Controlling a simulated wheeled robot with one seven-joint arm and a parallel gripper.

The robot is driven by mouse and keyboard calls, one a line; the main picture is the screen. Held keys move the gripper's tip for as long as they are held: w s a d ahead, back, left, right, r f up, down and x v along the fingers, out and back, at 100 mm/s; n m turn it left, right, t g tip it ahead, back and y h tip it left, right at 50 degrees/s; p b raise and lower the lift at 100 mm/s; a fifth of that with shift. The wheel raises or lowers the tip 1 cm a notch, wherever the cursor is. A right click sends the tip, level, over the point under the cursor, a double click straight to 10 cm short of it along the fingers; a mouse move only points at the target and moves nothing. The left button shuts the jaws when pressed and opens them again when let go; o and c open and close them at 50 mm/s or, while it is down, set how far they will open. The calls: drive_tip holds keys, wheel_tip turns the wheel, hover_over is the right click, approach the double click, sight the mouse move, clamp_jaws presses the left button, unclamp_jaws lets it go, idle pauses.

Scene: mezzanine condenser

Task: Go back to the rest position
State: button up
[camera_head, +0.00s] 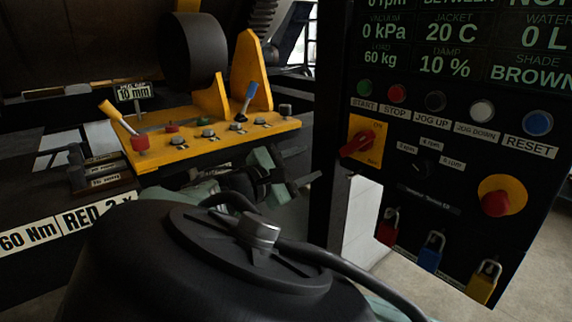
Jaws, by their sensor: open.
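My gripper (272,176) shows only in part, just beyond the big black rounded part of my arm in the foreground. Its pale green and dark pieces sit below the right end of a yellow panel (190,143), and its jaws are open. I see nothing held between them. My arm hides much of the gripper and the space under it.
The yellow panel carries knobs, a yellow-handled lever (119,117) and a blue-handled lever (246,100). A black control panel (420,215) stands close on the right, with buttons, a red rotary switch (358,143) and padlocks (431,252). Floor shows at lower right.

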drive_tip(key=s+d+f+m+g+y, duration=0.25)
drive_tip(key=s+d+f+g, duration=0.2)
drive_tip(key=f, duration=0.25)
drive_tip(key=s+d+f+m+g+y, duration=0.1)
drive_tip(key=s+d+f+g+y, duration=0.3)
drive_tip(key=d+f, duration=0.25)
drive_tip(key=s+a+r+m+g+y+b, duration=0.1)
drive_tip(key=s+y, duration=0.3)
drive_tip(key=s, duration=0.7)
drive_tip(key=s+a+r+m+g+y+b, duration=0.1)
drive_tip(key=s+a+r+m+y, duration=0.1)
drive_tip(key=s, duration=1)
drive_tip(key=r+m+y, duration=0.1)
drive_tip(key=m+y, duration=0.1)
drive_tip(key=shift+s+a+y, duration=0.2)
drive_tip(key=shift+s+y, duration=0.1)
drive_tip(key=shift+y, duration=0.05)
